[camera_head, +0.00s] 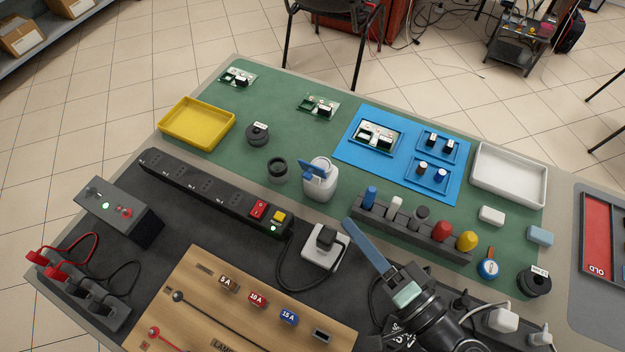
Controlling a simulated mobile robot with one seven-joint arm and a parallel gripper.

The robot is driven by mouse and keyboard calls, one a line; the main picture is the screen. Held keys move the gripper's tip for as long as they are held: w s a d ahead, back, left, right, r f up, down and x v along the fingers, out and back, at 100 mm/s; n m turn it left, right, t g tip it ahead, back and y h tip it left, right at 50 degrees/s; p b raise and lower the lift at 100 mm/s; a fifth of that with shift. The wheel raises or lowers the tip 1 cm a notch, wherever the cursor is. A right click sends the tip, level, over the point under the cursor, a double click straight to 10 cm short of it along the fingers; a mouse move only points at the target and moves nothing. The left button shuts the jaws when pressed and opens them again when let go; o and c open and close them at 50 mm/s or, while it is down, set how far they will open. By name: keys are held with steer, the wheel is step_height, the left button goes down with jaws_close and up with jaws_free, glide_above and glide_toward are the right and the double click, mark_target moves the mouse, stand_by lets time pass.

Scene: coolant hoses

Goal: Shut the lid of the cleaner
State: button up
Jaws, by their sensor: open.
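No label naming the cleaner is readable. My gripper (372,250) reaches in from the lower right, its long blue-grey finger pointing up and left towards the bottle. It is open and appears empty, to the right of and nearer than the bottle, apart from it. The other finger is hard to make out.
A dark round pot (277,169) stands left of the bottle. A black power strip (205,190) and white socket box (325,246) lie nearer. A dark rack (415,228) with coloured pieces is to the right. A blue mat (350,153) lies behind.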

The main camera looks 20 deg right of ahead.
mark_target(310, 174)
steer(key=w+a+p, duration=0.2)
steer(key=w, duration=1)
steer(key=shift+a, duration=0.2)
jaws_close()
